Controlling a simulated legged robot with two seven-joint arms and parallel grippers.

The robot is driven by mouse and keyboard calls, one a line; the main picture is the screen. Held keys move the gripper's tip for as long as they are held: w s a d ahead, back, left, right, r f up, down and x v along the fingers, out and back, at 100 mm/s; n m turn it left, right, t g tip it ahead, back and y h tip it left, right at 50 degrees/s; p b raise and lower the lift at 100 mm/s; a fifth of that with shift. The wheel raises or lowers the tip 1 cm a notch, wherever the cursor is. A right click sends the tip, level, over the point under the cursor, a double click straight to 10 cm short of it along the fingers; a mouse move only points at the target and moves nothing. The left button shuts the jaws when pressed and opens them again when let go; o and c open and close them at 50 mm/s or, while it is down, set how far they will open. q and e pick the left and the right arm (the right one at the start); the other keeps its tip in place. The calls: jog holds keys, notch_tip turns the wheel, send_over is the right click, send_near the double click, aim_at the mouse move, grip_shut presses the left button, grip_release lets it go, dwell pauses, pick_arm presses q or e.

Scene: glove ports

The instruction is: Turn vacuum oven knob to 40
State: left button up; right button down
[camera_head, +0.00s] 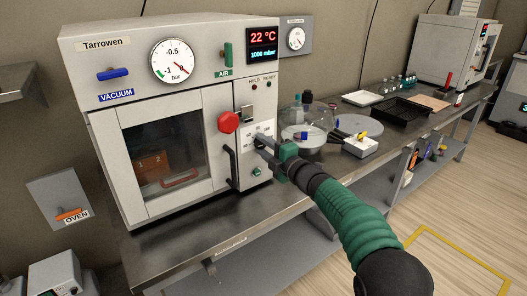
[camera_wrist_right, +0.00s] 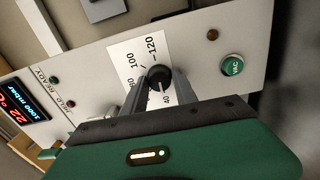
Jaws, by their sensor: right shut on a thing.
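The white vacuum oven (camera_head: 215,180), labelled Tarrowen, stands on the metal bench, its windowed door closed. Its display (camera_head: 262,43) reads 22 °C and 1000 mbar. My right gripper (camera_head: 264,143) is at the panel right of the door, its fingers covering the knob in the head view. In the right wrist view the black knob (camera_wrist_right: 158,76) sits between the fingertips of my right gripper (camera_wrist_right: 160,84), which is shut on it. The dial plate (camera_wrist_right: 126,56) shows 40, 80, 100 and 120. The knob's pale pointer line appears to face the 40. My left gripper is not in view.
A red knob (camera_head: 228,122) and a black door handle (camera_head: 232,167) are close left of the gripper. A green VAC button (camera_wrist_right: 232,65) is on the same panel. A glass dome (camera_head: 306,120) and a white box (camera_head: 360,146) stand right on the bench.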

jog(key=shift+s+a+f+n, duration=0.1)
jog(key=shift+f+n, duration=0.2)
jog(key=shift+f, duration=0.15)
jog(key=c, duration=1.1)
grip_release()
jog(key=shift+o, duration=0.5)
jog(key=shift+r, duration=0.2)
jog(key=shift+s+d+r, duration=0.1)
jog(key=shift+s+d, duration=0.2)
jog(key=v, duration=1.5)
jog(key=shift+s+d, duration=0.25)
jog(key=shift+s, duration=0.1)
